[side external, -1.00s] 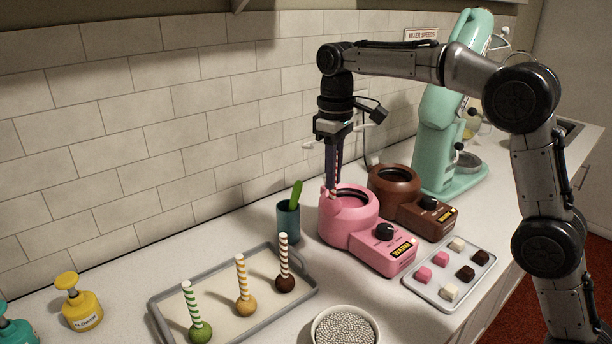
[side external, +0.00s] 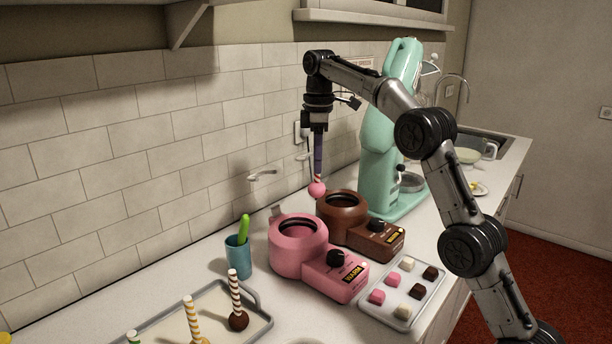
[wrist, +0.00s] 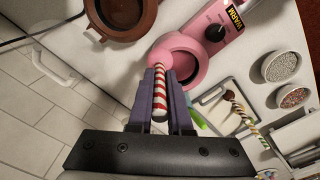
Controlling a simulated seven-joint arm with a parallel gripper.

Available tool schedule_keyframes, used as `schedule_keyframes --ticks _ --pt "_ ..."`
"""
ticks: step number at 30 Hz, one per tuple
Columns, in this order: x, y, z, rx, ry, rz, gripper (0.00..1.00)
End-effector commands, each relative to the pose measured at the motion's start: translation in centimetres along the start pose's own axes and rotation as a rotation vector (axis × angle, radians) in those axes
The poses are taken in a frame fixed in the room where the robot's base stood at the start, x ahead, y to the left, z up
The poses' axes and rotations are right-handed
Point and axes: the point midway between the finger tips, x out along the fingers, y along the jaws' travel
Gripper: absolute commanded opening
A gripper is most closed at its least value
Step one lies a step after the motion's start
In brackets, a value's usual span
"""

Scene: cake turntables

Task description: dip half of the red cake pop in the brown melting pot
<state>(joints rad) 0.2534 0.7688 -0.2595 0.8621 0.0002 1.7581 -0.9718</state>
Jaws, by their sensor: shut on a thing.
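My gripper (side external: 318,168) is shut on the red-and-white striped stick of the cake pop and points straight down. The cake pop (side external: 317,189) hangs below it, ball down, pinkish red and clear of the pots. In the picture it overlaps the back left rim of the brown melting pot (side external: 338,222). In the wrist view the striped stick (wrist: 160,100) lies between the fingers, and the ball (wrist: 160,60) shows beyond the tips, in front of the pink pot. The brown pot's rim (wrist: 122,37) is at the top left there.
The pink melting pot (side external: 292,258) stands in front of the brown one. A teal mixer (side external: 378,150) is behind. A teal cup (side external: 238,258), a tray of small cubes (side external: 427,290) and a tray (side external: 262,318) with other cake pops stand nearby.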

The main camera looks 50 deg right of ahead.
Motion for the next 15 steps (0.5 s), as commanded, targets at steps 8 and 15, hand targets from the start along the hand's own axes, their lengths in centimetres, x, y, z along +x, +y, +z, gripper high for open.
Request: schedule_keyframes --ticks 8,15 --pt "2.4 7.2 5.7 -0.032 -0.004 -0.005 0.0" --pt "3.4 8.7 7.5 -0.017 -0.007 -0.01 0.0"
